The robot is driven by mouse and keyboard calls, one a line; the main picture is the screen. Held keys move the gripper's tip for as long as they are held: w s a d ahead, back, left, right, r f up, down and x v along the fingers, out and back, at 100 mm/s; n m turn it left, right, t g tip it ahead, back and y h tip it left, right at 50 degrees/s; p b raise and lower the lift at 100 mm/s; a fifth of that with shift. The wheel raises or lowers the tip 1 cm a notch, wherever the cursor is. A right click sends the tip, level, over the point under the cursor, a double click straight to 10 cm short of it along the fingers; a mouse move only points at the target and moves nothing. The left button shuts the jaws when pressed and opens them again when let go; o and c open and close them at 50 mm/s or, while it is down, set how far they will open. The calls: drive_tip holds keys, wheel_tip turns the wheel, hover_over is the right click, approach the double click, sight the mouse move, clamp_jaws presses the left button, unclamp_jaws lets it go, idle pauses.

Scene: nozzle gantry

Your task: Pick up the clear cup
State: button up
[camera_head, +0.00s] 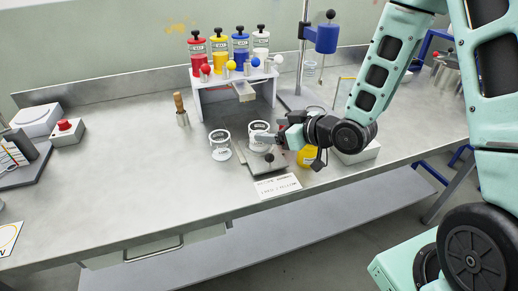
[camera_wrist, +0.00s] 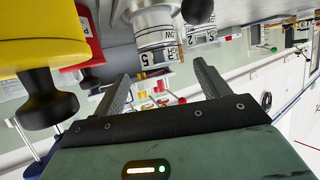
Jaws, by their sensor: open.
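Two pale, clear-looking cups with dark labels stand on the bench in the head view. One cup (camera_head: 220,140) is at the left; the other cup (camera_head: 259,127) is to its right, at my gripper. I cannot tell for certain which is the clear cup. My gripper (camera_head: 262,138) is open and comes in low from the right, its fingertips at the right cup, partly covering it. Contact cannot be told. In the wrist view, which is upside down, my two fingers (camera_wrist: 160,85) are spread, and a pale labelled container (camera_wrist: 155,32) shows beyond the gap between them.
A white rack (camera_head: 232,82) with red, yellow, blue and white bottles stands behind the cups. A blue-headed stand (camera_head: 321,38) is behind my gripper. A yellow object (camera_head: 307,157) and a paper sign (camera_head: 277,186) lie near the front.

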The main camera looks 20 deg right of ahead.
sight(252, 126)
drive_tip(key=x, duration=0.2)
drive_tip(key=p+x, duration=0.1)
drive_tip(key=x, duration=0.2)
drive_tip(key=p+x, duration=0.1)
drive_tip(key=x, duration=0.1)
drive_tip(key=shift+w+a+r, duration=0.2)
drive_tip(key=shift+w+a, duration=0.05)
drive_tip(key=shift+w, duration=0.1)
drive_tip(key=c, duration=1.2)
